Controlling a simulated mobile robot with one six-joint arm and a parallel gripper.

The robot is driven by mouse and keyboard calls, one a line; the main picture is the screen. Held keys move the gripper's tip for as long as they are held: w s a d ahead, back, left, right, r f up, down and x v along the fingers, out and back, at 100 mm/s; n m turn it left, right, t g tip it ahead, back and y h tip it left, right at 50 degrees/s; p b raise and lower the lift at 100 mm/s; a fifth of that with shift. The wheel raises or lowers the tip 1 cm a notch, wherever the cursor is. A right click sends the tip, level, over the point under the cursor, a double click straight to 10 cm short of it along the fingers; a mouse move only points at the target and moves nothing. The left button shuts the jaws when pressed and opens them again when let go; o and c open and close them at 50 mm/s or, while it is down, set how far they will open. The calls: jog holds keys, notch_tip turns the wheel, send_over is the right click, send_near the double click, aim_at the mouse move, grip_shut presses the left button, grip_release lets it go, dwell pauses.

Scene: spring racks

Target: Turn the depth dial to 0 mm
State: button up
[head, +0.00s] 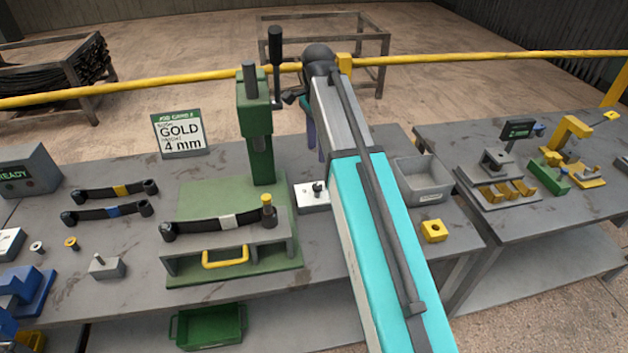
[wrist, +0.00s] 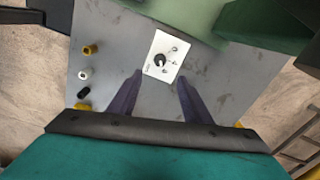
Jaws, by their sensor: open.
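The depth dial is a dark round knob on a white plate (head: 308,200), which lies on the bench right of the green press, partly hidden by my arm in the head view. In the wrist view the knob (wrist: 160,60) sits near the middle of the white plate, with small dark marks around it. The marks are too small to read, so I cannot tell the dial's setting. My gripper (wrist: 160,77) is open and empty. Its two dark fingers point towards the plate, and the knob shows between and just beyond the fingertips. They look apart from it.
The green press (head: 260,155) stands close left of the dial. A grey bin (head: 430,190) stands right of my arm. A card (head: 180,135) reads GOLD, 4 mm. A yellow rail (head: 450,58) runs behind.

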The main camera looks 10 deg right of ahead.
aim_at(316, 186)
jog(key=shift+w+f, duration=0.1)
jog(key=shift+f, duration=0.1)
jog(key=shift+f+p, duration=2)
jog(key=shift+f, duration=4.75)
jog(key=shift+c, duration=0.3)
jog(key=c, duration=1)
